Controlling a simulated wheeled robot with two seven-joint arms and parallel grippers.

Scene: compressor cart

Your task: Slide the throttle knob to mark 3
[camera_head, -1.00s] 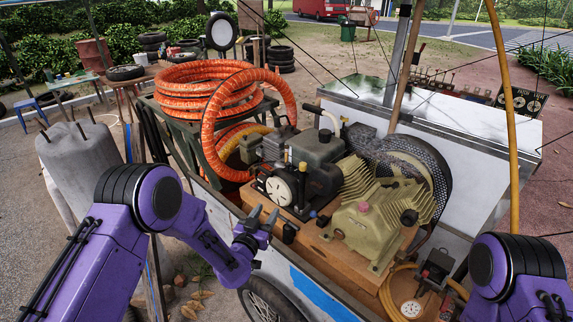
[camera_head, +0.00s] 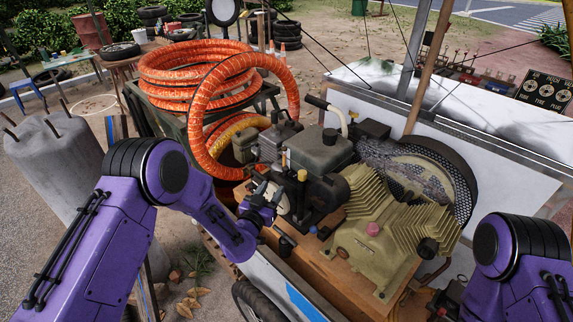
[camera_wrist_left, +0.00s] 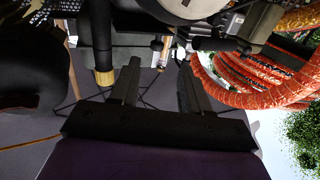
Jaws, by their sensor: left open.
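My left gripper (camera_head: 264,196) is open, with its fingers in front of the pale round disc (camera_head: 283,203) on the engine's near side. In the left wrist view its two dark fingers (camera_wrist_left: 160,68) stand apart, pointing at the underside of the engine. A small light rod with an orange-brown end (camera_wrist_left: 166,48) shows beyond the gap between them; I cannot tell whether it is the throttle knob. No numbered marks are readable in either view. The engine (camera_head: 324,150) sits on the cart's wooden deck. My right gripper is outside the frame; only part of that arm shows.
A tan finned compressor (camera_head: 375,250) stands right of the engine, with a mesh-guarded wheel (camera_head: 425,180) behind it. Coiled orange hose (camera_head: 180,75) lies behind left and arches close to the engine. A concrete block with rods (camera_head: 55,160) stands at left.

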